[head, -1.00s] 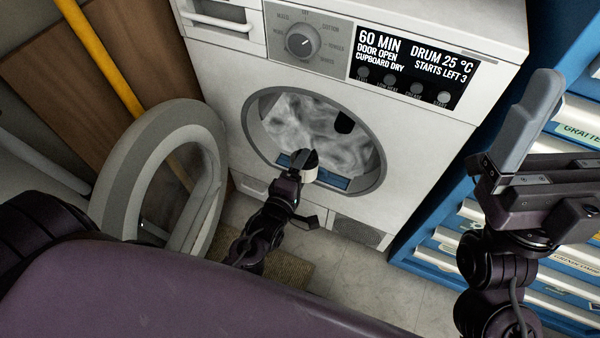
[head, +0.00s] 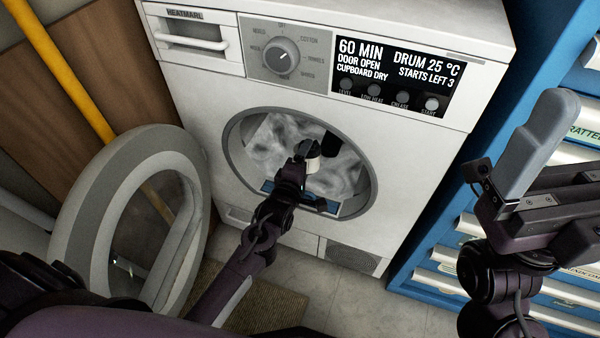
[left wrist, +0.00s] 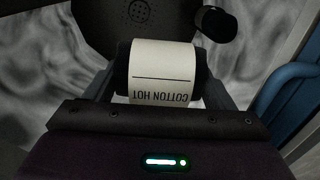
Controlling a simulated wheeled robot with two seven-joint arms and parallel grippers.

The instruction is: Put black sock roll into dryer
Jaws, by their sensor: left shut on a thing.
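A black sock roll (head: 304,147) with a white paper band is in my left gripper (head: 307,158), at the dryer's round opening. In the left wrist view the band (left wrist: 161,72) reads "COTTON HOT", and the fingers of the left gripper (left wrist: 162,88) close on the roll's dark ends (left wrist: 122,75). The dryer (head: 215,110) has its door (head: 75,225) swung open to the left. Its drum (head: 275,140) is lit grey inside. My right gripper (head: 535,165) is off to the right; one grey finger shows, and I cannot tell its opening.
A dark rounded thing (head: 332,142) shows in the drum, right of the roll; it also shows in the left wrist view (left wrist: 215,21). A blue drawer cabinet (head: 425,235) stands right of the dryer. A yellow pole (head: 60,70) leans at the left. A display reads "DOOR OPEN".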

